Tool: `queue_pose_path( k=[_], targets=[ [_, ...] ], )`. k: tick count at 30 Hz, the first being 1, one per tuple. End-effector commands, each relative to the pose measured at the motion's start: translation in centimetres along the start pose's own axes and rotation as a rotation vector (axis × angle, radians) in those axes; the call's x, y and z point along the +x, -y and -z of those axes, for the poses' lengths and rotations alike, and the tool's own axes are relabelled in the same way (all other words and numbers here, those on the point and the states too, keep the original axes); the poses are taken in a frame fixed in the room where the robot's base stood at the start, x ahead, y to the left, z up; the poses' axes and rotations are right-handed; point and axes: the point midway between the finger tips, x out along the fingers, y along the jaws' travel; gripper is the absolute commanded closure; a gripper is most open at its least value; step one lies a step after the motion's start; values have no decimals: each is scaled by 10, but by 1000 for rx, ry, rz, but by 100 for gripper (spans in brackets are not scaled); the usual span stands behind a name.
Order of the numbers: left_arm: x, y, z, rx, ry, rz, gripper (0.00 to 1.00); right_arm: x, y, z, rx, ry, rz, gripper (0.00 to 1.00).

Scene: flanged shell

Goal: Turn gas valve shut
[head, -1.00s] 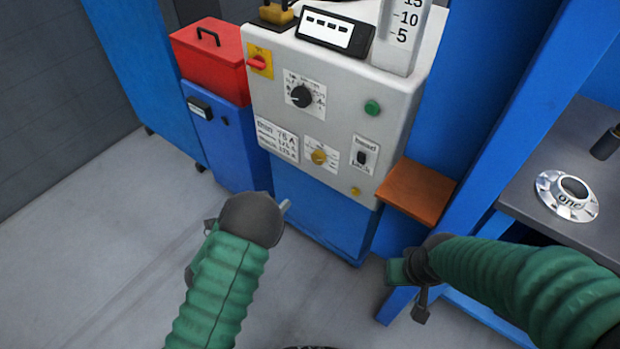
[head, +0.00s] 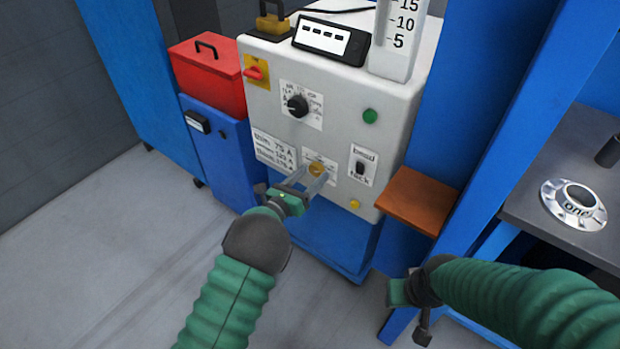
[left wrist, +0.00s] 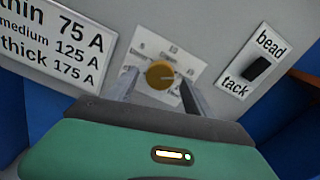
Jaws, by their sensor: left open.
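A small brass-yellow knob (head: 317,169) sits on a white dial label low on the front of the grey machine panel. My left gripper (head: 308,177) is open, its two fingers pointing at the panel, one on each side of the knob. In the left wrist view the knob (left wrist: 160,74) shows between the fingertips (left wrist: 158,88), apart from both as far as I can see. My right gripper (head: 413,300) hangs low at the right, away from the panel; its fingers are hard to make out. I cannot tell from a label whether this knob is the gas valve.
The panel also bears a black rotary dial (head: 298,106), a red switch (head: 256,73), a green button (head: 370,116) and a bead/tack rocker switch (head: 361,168). A brown shelf (head: 420,199) juts out at right. A silver flanged part (head: 573,205) lies on the dark bench.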

Motion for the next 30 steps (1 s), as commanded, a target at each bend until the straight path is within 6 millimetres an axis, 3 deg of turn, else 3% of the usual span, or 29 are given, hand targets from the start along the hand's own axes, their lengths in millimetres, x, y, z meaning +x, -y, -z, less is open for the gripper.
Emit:
queue_pose_path(
  k=[5,18,30],
  targets=[
    [0,0,0,0,0,-1,41,0,0,0,0,0,0,64],
    [-1,-1,0,0,0,-1,99,0,0,0,0,0,0,64],
    [-1,-1,0,-62,0,-2,100,-1,0,0,0,0,0,64]
  ],
)
